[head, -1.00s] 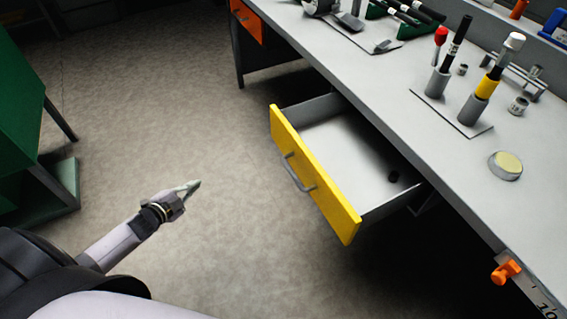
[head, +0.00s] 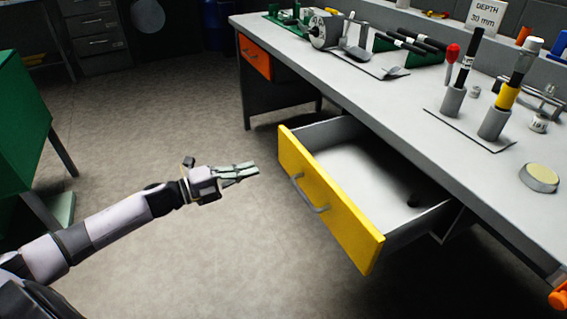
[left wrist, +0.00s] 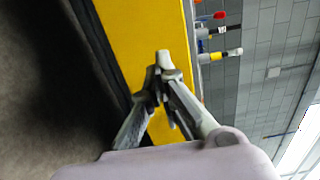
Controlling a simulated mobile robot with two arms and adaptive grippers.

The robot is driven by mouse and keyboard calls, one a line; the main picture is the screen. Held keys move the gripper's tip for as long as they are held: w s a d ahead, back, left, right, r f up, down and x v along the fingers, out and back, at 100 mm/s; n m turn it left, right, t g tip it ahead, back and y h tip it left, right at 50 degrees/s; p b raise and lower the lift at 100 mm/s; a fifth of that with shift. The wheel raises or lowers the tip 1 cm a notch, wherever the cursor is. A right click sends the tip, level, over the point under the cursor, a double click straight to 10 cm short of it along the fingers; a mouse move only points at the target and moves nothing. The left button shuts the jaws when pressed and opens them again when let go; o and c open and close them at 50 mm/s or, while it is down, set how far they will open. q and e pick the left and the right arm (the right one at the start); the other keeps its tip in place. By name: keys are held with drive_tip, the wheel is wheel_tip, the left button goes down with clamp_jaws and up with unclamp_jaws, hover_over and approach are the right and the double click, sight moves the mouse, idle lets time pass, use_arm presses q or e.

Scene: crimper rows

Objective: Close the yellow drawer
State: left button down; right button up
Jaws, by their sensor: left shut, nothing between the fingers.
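The yellow drawer (head: 330,203) stands pulled out from under the grey workbench. In the left wrist view the shut fingers (left wrist: 163,60) show in front of the yellow drawer front (left wrist: 125,25). My right gripper is not in view.
The workbench top (head: 400,125) carries holders with tools, a round tin (head: 538,177) and a depth sign (head: 486,17). A closed orange drawer (head: 255,57) is farther back. A green cabinet (head: 20,115) stands at the left. The floor between is clear.

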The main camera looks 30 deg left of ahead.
sight(293, 157)
use_arm(q)
drive_tip(key=b+x, duration=0.1)
drive_tip(key=x, duration=0.9)
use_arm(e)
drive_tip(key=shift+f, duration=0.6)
